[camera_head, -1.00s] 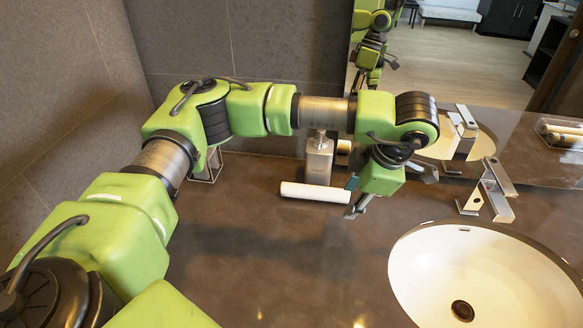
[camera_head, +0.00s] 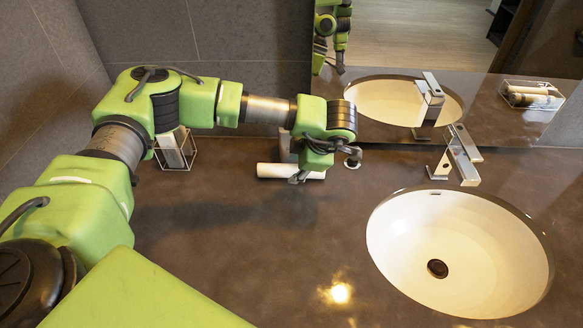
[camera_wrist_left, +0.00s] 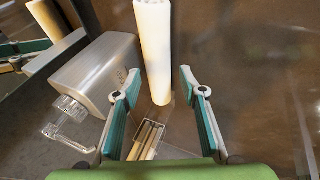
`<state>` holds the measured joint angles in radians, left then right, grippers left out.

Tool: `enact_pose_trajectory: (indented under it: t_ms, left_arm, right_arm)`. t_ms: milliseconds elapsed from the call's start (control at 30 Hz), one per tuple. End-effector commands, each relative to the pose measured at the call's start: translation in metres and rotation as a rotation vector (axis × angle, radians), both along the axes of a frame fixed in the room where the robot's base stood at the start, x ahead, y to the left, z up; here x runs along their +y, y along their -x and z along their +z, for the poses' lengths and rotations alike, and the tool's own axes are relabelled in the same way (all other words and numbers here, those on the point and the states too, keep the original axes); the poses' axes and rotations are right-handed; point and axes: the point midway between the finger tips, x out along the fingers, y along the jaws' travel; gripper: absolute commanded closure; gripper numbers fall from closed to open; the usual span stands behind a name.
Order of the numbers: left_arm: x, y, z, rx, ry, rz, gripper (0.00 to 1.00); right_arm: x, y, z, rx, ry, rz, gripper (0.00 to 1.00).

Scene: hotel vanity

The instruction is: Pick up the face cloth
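The face cloth (camera_head: 272,170) appears to be the white roll lying on the dark counter near the mirror. It also shows in the left wrist view (camera_wrist_left: 155,45), running from the top edge down to between my finger tips. My left gripper (camera_head: 298,178) is over the right part of the roll and hides some of it. In the left wrist view my left gripper (camera_wrist_left: 159,75) is open, with one finger on each side of the roll's near end. I see no finger closed on the cloth. My right gripper is not in view.
A metal soap dispenser (camera_wrist_left: 100,70) stands close to the roll, left in the wrist view. The sink (camera_head: 450,255) and faucet (camera_head: 458,155) are right.

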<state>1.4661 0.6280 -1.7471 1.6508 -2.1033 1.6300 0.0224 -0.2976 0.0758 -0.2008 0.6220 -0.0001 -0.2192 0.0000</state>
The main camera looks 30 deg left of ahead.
Motion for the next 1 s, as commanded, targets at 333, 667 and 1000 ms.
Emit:
enact_pose_trajectory:
  t_ms: [333,667,1000]
  left_arm:
    - [0.012,-0.007,-0.024,0.000,0.000,0.001,0.62]
    - [0.012,-0.007,-0.024,0.000,0.000,0.001,0.87]
    - [0.012,-0.007,-0.018,-0.001,0.000,0.002,0.87]
  right_arm:
    - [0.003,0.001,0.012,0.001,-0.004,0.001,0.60]
    - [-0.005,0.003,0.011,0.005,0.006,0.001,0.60]
    - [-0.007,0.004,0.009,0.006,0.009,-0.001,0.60]
